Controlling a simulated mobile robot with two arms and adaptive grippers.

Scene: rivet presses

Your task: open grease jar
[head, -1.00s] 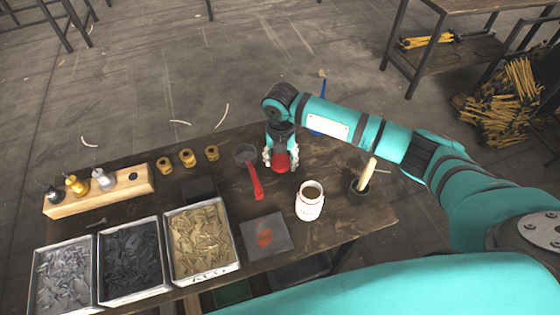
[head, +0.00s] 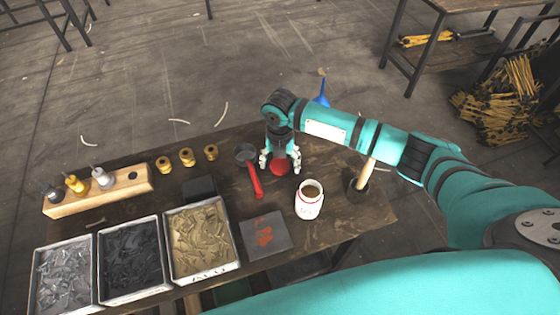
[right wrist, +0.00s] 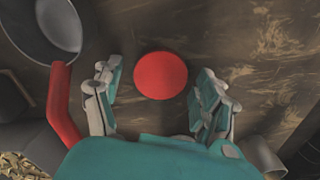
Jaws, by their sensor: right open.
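The grease jar (head: 309,202) is white with red lines on its label. It stands upright and uncovered on the table, and its brownish contents show at the mouth. A round red lid (right wrist: 161,75) lies flat on the table behind the jar; it also shows in the head view (head: 279,168). My right gripper (head: 280,163) is open above the lid. In the right wrist view its fingers (right wrist: 158,98) stand apart on either side of the lid, with gaps and no contact. My left gripper is not in view.
A red-handled ladle (head: 256,182) lies just left of the lid. A pot with a wooden handle (head: 366,172) stands right of the jar. A grey plate with red smears (head: 264,234) lies in front. Trays of small parts (head: 200,240) fill the front left.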

